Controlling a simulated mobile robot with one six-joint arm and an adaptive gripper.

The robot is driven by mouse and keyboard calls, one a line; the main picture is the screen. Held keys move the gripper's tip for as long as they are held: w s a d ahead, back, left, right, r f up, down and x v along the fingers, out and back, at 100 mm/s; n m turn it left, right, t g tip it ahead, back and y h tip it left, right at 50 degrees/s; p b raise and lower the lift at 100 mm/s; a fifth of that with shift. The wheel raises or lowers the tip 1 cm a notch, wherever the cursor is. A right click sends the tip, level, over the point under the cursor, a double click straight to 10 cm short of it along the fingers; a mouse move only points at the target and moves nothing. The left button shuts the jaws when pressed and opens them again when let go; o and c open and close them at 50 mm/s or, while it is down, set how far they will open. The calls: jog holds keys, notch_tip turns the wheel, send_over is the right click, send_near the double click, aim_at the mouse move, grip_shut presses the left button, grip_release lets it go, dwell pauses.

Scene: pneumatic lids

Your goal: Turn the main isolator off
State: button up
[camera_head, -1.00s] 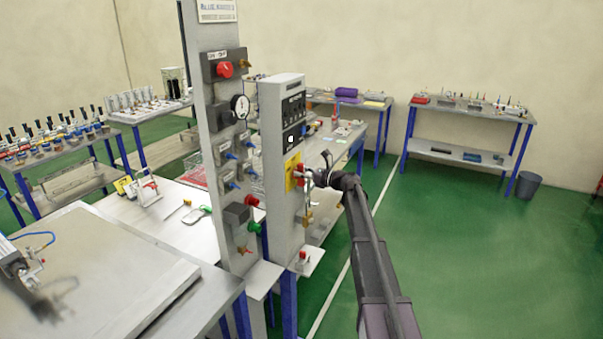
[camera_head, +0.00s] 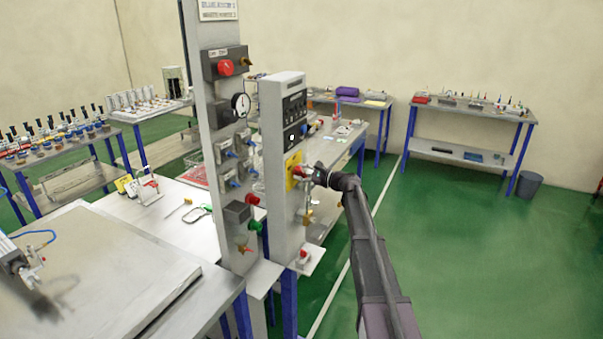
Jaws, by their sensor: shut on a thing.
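The main isolator is a red rotary handle (camera_head: 297,170) on a yellow plate (camera_head: 290,183). It sits on the side of the grey control column (camera_head: 284,120) in the middle of the view. My gripper (camera_head: 303,173) reaches in from the right and is shut on the red handle. The gripper covers part of the handle, so its exact angle is hard to tell.
A second grey panel (camera_head: 204,110) with a red knob, a gauge and blue valves stands just left. A workbench (camera_head: 110,265) is at the lower left. A small red button (camera_head: 303,254) sits below the isolator.

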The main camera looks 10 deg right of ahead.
jog(key=n, duration=0.4)
jog(key=shift+s+f+n, duration=0.3)
grip_shut()
jog(key=n, duration=0.2)
jog(key=n+b, duration=0.1)
jog(key=n, duration=0.1)
jog(key=shift+a+f, duration=0.1)
jog(key=shift+f, duration=0.1)
jog(key=shift+w+n, duration=0.15)
jog(key=shift+n, duration=0.55)
jog(key=shift+w, duration=0.1)
jog(key=o, duration=0.8)
grip_release()
jog(key=shift+r, duration=0.15)
jog(key=shift+a+f, duration=0.1)
jog(key=shift+f, duration=0.15)
